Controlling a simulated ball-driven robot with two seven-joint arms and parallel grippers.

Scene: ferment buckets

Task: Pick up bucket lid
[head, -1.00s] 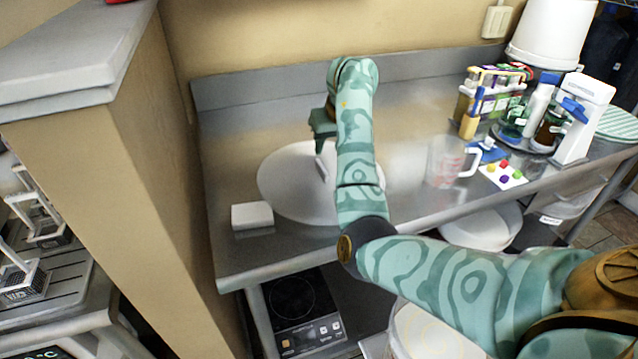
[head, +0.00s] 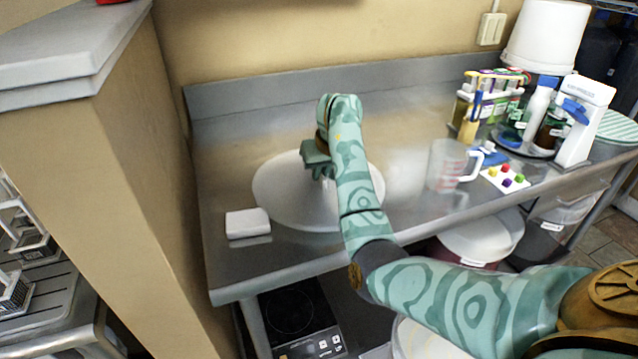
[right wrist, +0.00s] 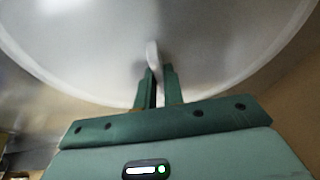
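The bucket lid (head: 275,190) is a large white disc with a thin upright handle on top. It lies on the steel table, left of the measuring jug. In the right wrist view the lid (right wrist: 85,45) fills most of the picture, and its handle (right wrist: 152,58) stands at the fingertips. My right gripper (head: 325,174) is over the lid's middle. In the wrist view its two green fingers (right wrist: 158,80) are close together, one on each side of the handle, and look shut on it. In the head view my arm hides part of the lid's right side. My left gripper is out of view.
A white block (head: 247,223) sits at the lid's front left. A tan wall (head: 150,170) borders the left. The back of the table is clear.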

